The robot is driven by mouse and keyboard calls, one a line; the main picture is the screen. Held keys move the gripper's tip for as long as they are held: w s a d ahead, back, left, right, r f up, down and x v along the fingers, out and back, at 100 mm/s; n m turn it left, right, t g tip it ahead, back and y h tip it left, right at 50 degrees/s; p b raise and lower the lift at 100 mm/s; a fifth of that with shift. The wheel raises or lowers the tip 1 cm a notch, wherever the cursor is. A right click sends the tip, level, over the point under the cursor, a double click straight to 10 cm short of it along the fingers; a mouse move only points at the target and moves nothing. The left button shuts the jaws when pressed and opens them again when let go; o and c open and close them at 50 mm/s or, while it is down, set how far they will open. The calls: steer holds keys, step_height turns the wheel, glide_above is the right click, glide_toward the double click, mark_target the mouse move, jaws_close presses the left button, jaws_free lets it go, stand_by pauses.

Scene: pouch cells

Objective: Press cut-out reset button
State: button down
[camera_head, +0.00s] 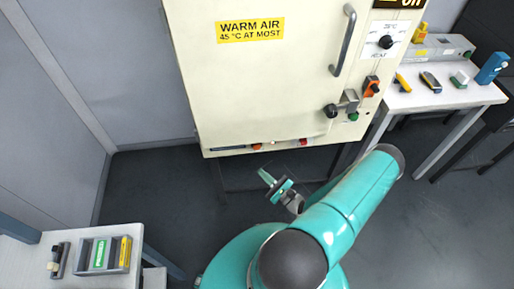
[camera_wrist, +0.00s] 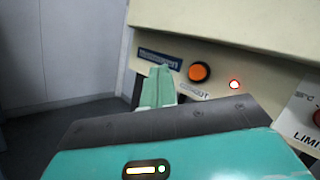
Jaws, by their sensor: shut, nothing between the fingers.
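The orange round button (camera_wrist: 199,72) sits in a dark ring on the cabinet's lower front panel in the wrist view. The label under it is partly hidden, and its visible end reads like "OUT". In the head view the button is a small orange spot (camera_head: 257,146) on the cabinet's bottom edge. My gripper (camera_wrist: 158,82) is shut and empty, its teal fingers pointing toward the panel just left of the button in the wrist view. In the head view my gripper (camera_head: 266,178) is below and in front of the panel. I see no contact with the button.
A lit red lamp (camera_wrist: 234,84) is right of the button. A red knob (camera_wrist: 317,117) marked "LIMI…" is at the right edge. The cream warm-air cabinet (camera_head: 260,90) has its door shut. Benches stand left (camera_head: 90,230) and right (camera_head: 450,97). Floor at left is clear.

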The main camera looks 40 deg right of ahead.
mark_target(254, 147)
steer(key=w+d, duration=0.5)
steer(key=w, duration=0.2)
steer(key=shift+w, duration=0.15)
stand_by(0.4)
stand_by(1.9)
steer(key=shift+w+d, duration=0.2)
steer(key=shift+w, duration=0.1)
steer(key=shift+w+d, duration=0.25)
steer(key=shift+w, duration=0.2)
stand_by(0.8)
steer(key=shift+s+a, duration=0.5)
steer(key=shift+s, duration=0.3)
steer(key=shift+s+a, duration=0.7)
steer(key=shift+s, duration=0.35)
steer(key=shift+s+a, duration=0.7)
steer(key=shift+s, duration=0.3)
